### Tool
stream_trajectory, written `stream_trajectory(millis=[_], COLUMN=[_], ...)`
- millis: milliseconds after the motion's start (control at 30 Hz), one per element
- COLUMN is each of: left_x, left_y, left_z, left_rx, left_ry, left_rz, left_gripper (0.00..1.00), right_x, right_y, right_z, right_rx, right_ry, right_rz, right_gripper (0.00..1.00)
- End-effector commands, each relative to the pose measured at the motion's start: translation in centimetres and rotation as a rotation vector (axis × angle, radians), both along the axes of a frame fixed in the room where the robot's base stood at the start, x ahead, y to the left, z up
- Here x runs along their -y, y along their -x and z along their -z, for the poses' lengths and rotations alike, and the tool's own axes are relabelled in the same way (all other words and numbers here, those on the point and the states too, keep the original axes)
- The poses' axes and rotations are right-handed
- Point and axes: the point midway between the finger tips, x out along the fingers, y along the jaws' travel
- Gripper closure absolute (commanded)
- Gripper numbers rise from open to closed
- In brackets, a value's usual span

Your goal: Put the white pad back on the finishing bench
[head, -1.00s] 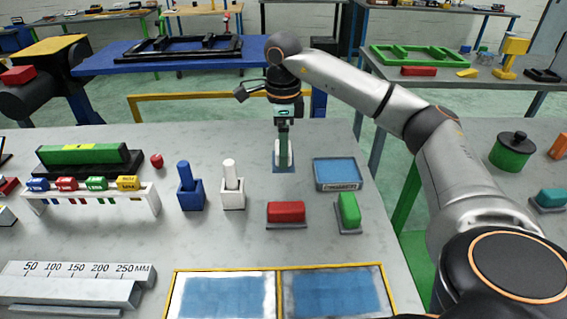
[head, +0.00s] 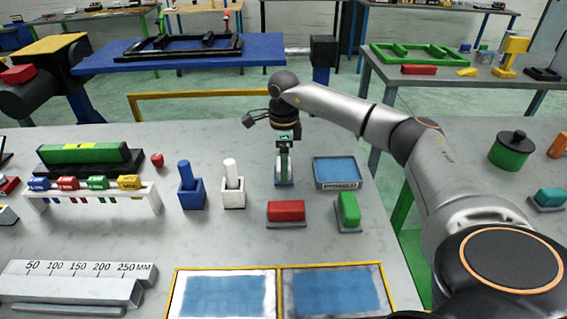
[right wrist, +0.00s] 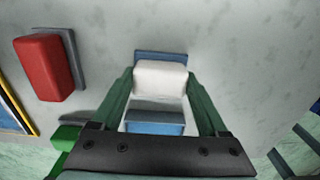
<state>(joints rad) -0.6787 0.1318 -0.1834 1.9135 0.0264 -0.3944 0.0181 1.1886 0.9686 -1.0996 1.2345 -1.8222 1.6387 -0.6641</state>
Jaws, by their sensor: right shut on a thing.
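My right gripper (head: 284,158) points down over the grey bench (head: 235,140) and is shut on the white pad (right wrist: 160,78). The right wrist view shows the pad between the two green fingers. In the head view the pad (head: 284,166) is mostly hidden by the gripper. A small blue base (head: 284,183) shows directly beneath it, and also just past the pad in the right wrist view (right wrist: 160,55). I cannot tell whether the pad touches the base. Another blue patch (right wrist: 155,123) shows between the fingers; I cannot tell what it is. My left gripper is not in view.
A blue tray (head: 337,171) stands close right of the gripper. A red block (head: 286,211) and a green block (head: 348,207) stand nearer. White (head: 231,177) and blue (head: 186,180) sticks stand upright in holders to the left. Free bench lies behind the gripper.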

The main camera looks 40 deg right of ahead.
Motion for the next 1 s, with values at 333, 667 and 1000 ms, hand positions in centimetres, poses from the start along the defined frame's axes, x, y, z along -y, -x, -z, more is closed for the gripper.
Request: stream_trajectory(millis=[333,667,1000], left_x=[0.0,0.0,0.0], left_y=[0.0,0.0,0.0], left_z=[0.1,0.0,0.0], left_rx=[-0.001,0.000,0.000], left_ry=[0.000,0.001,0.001], left_rz=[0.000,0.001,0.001], left_gripper=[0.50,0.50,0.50], right_x=[0.0,0.0,-0.1], right_y=[0.0,-0.1,-0.1], right_z=[0.3,-0.6,-7.5], right_rx=[0.000,0.002,0.006], right_ry=[0.000,-0.001,-0.002], right_rz=[0.000,0.000,0.000], right_gripper=[0.00,0.00,0.00])
